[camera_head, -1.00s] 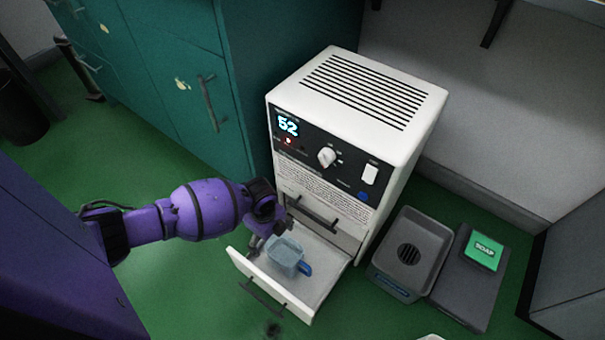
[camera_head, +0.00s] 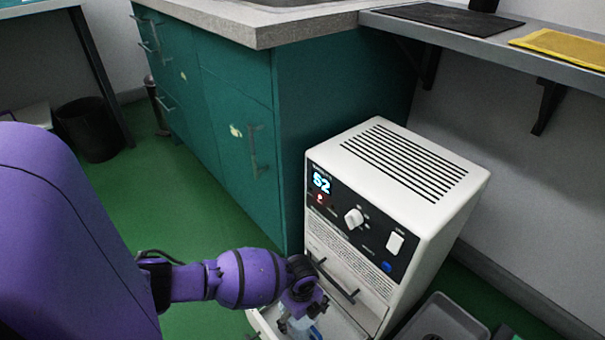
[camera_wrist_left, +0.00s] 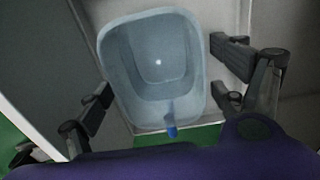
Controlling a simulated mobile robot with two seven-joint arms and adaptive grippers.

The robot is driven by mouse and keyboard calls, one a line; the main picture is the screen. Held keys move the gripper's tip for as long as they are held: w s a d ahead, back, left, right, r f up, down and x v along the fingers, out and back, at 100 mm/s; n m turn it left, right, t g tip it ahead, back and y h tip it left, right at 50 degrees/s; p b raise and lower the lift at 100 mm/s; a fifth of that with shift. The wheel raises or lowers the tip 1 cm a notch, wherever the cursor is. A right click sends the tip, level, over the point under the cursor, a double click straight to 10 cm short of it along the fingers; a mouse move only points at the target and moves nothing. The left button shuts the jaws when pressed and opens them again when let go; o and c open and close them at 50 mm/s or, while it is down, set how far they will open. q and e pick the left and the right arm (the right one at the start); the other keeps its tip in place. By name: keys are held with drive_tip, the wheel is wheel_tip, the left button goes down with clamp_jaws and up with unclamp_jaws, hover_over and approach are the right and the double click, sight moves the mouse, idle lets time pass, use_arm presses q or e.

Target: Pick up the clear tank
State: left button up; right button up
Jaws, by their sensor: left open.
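The clear tank (camera_wrist_left: 157,70) is a pale blue, see-through open container with a blue handle (camera_wrist_left: 171,128). It sits in the pulled-out bottom drawer (camera_head: 348,322) of the white machine (camera_head: 400,190). In the head view only a bit of the tank shows at the bottom edge, behind my gripper. My left gripper (camera_head: 300,310) is at the drawer, over the tank. In the left wrist view its open fingers (camera_wrist_left: 160,85) stand on either side of the tank, with gaps visible between them and its walls. My right gripper is not in view.
The machine's front has a lit display, a knob and an upper handle (camera_head: 337,280) close to my left gripper. A green cabinet (camera_head: 225,130) stands to the left. A grey tray (camera_head: 440,322) lies on the floor to the right. Green floor (camera_head: 190,185) is clear at left.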

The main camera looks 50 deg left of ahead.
sight(301, 328)
use_arm(q)
wheel_tip(301, 328, down, 3)
drive_tip(key=shift+f+b, duration=0.15)
drive_tip(key=shift+b, duration=0.6)
drive_tip(key=shift+f, duration=0.25)
drive_tip(key=shift+r, duration=0.1)
drive_tip(key=shift+c, duration=0.8)
drive_tip(key=c, duration=1.7)
drive_tip(key=shift+w, duration=0.1)
drive_tip(key=shift+c, duration=0.3)
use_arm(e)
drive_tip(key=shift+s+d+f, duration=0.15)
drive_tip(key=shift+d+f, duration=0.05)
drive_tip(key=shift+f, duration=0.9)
use_arm(q)
drive_tip(key=shift+r, duration=0.15)
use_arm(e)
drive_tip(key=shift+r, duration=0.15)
